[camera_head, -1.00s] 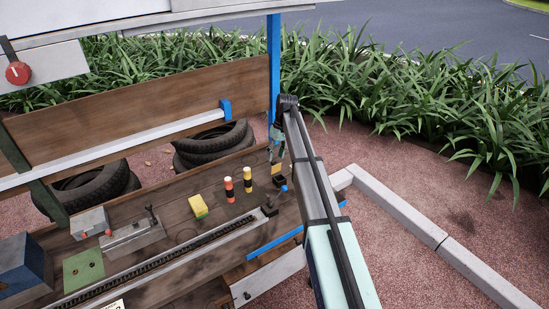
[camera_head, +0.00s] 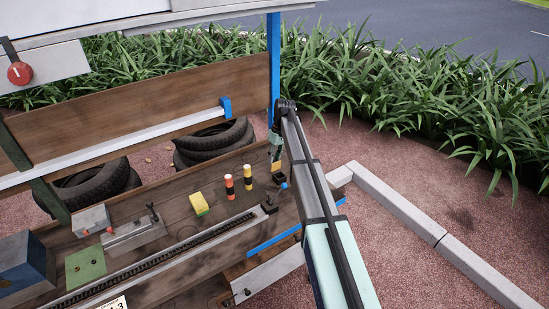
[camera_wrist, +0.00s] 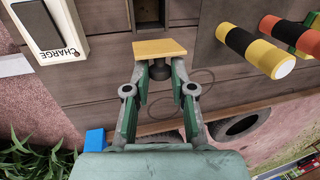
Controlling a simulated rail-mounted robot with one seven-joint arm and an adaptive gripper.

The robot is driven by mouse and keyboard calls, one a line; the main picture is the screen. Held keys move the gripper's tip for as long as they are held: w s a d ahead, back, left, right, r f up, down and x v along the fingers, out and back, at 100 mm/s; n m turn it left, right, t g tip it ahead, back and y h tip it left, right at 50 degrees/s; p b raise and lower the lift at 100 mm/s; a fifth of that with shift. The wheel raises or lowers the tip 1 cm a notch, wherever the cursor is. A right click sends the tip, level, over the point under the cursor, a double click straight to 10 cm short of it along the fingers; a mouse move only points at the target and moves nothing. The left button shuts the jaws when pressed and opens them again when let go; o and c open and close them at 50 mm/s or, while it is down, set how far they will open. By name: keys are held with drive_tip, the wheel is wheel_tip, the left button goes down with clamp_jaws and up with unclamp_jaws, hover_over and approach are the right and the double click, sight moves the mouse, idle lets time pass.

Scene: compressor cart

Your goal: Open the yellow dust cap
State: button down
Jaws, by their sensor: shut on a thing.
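In the head view the cap (camera_head: 276,165) is a small yellow patch under my gripper (camera_head: 276,152), at the right end of the wooden deck. It looks raised above a black socket (camera_head: 279,179). The finger contact is too small to tell there.
Two striped cylinders, yellow-black (camera_wrist: 240,45) and orange-black (camera_wrist: 290,36), stand right of the cap in the wrist view. A CHARGE panel (camera_wrist: 50,25) is at upper left.

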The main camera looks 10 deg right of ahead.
drive_tip(key=shift+w+a+f+g+h+p, duration=0.2)
drive_tip(key=shift+w+g+h+p, duration=0.15)
drive_tip(key=shift+w+g, duration=0.25)
drive_tip(key=shift+w+a+f+g+h+p, duration=0.15)
drive_tip(key=shift+w+g+h+p, duration=0.1)
drive_tip(key=shift+w+g+p, duration=0.3)
drive_tip(key=shift+s+a+f+g, duration=0.1)
drive_tip(key=shift+f+g, duration=0.1)
drive_tip(key=shift+g, duration=0.65)
drive_tip(key=shift+m, duration=0.3)
drive_tip(key=c, duration=1)
unclamp_jaws()
drive_tip(key=shift+s, duration=0.1)
